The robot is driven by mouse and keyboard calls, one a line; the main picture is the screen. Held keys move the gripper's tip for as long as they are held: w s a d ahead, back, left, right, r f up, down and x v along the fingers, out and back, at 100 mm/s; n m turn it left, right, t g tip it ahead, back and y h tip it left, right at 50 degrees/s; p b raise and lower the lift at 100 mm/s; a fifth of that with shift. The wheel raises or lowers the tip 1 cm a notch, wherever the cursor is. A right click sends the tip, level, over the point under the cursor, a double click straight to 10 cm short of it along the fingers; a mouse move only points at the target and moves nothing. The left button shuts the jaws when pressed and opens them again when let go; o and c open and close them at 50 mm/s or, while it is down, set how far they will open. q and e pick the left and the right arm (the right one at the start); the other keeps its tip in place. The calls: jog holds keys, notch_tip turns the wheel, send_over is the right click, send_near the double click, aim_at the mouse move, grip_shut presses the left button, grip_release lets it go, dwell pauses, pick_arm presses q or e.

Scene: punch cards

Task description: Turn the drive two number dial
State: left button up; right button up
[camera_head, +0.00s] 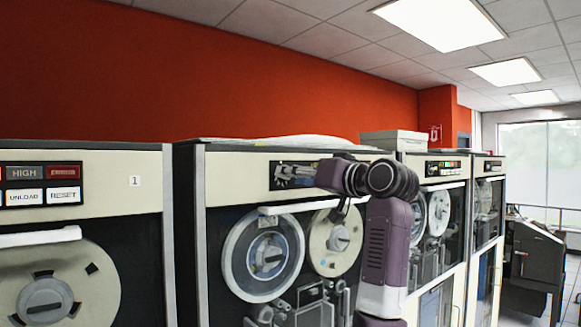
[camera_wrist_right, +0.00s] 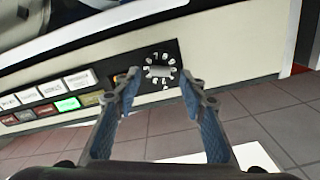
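The number dial (camera_wrist_right: 159,72) shows in the right wrist view as a light, bar-shaped knob ringed by small white digits on a black panel. I cannot make out where it points. My right gripper (camera_wrist_right: 160,88) is open, with its two blue-padded fingers apart, one on each side of the dial in this view. I see no contact with the knob. In the head view my right gripper (camera_head: 284,174) is at the control panel of the second tape drive (camera_head: 237,180), and it and my arm hide most of that panel. My left gripper is not in view.
A tape drive labelled 1 (camera_head: 138,215) stands at the left. More tape drives (camera_head: 440,215) stand in a row to the right. Lit buttons (camera_wrist_right: 66,104) lie left of the dial in the right wrist view. A grey box (camera_head: 390,140) sits on top of the row.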

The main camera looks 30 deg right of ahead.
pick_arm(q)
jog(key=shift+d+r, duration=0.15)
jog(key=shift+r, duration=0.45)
pick_arm(e)
jog(key=shift+w, duration=0.8)
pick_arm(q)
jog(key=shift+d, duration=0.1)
pick_arm(e)
jog(key=shift+c, duration=0.5)
grip_shut()
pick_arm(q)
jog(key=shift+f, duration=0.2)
pick_arm(e)
jog(key=shift+n, duration=0.4)
